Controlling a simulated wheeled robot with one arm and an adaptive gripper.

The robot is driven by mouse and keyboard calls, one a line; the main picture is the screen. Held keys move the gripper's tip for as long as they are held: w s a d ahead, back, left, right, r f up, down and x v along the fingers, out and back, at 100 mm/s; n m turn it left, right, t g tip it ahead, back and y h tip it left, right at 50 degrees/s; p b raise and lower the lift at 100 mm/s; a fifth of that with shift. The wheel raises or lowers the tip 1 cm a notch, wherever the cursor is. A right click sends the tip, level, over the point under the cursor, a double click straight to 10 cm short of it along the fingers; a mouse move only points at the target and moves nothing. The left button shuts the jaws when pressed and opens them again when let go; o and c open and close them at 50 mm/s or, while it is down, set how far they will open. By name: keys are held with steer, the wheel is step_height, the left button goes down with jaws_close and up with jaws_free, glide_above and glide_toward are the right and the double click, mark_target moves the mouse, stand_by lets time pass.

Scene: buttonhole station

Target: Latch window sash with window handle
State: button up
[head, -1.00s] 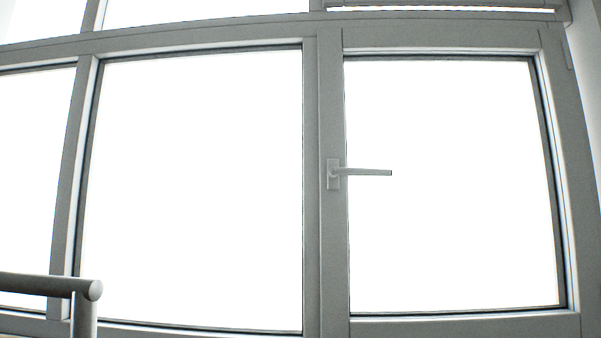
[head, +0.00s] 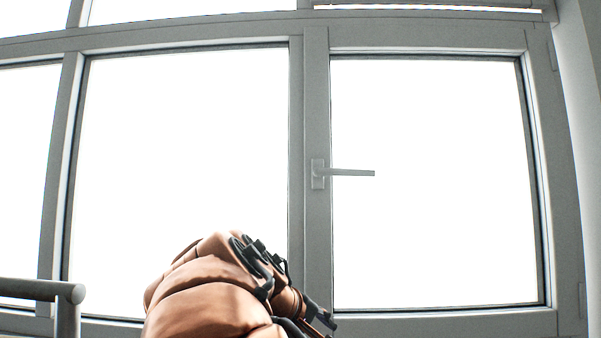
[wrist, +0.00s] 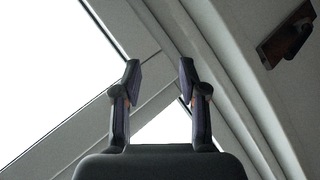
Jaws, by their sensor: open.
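The window handle (head: 347,172) is a grey lever on a small plate on the left frame member of the right sash. Its lever points right, level. The window sash (head: 540,180) is grey-framed with a bright pane and looks flush with its frame; I cannot tell if a small gap is there. My gripper (wrist: 158,78) is open and empty in the wrist view, with window frame bars behind it. In the head view my arm rises at the bottom centre, below and left of the handle. The gripper's fingertips do not show clearly there.
A grey rail (head: 40,288) with a post stands at the lower left. A dark brown block-like fitting (wrist: 287,35) is on a pale surface at the upper right of the wrist view. The space in front of the right pane looks clear.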

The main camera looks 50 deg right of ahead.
steer(key=d+r+g+h, duration=0.1)
steer(key=d+r+h, duration=0.1)
steer(key=r, duration=0.6)
steer(key=d+r+g+h, duration=0.1)
steer(key=d+r+h, duration=0.15)
steer(key=r, duration=0.55)
steer(key=m+g+h+p, duration=0.1)
steer(key=g+h, duration=0.1)
steer(key=h, duration=0.2)
glide_toward(356, 173)
steer(key=d, duration=0.2)
steer(key=d+r, duration=0.1)
steer(key=shift+s+d+y, duration=0.25)
steer(key=shift+s+d+r+p, duration=0.15)
steer(key=shift+d+p, duration=0.2)
steer(key=shift+d, duration=0.9)
steer(key=shift+s+d+r+p, duration=0.15)
steer(key=shift+d+p, duration=0.25)
steer(key=shift+d, duration=0.9)
steer(key=shift+s+d+p, duration=0.15)
steer(key=shift+d+p, duration=0.2)
steer(key=shift+d, duration=0.9)
steer(key=shift+c, duration=0.4)
jaws_close()
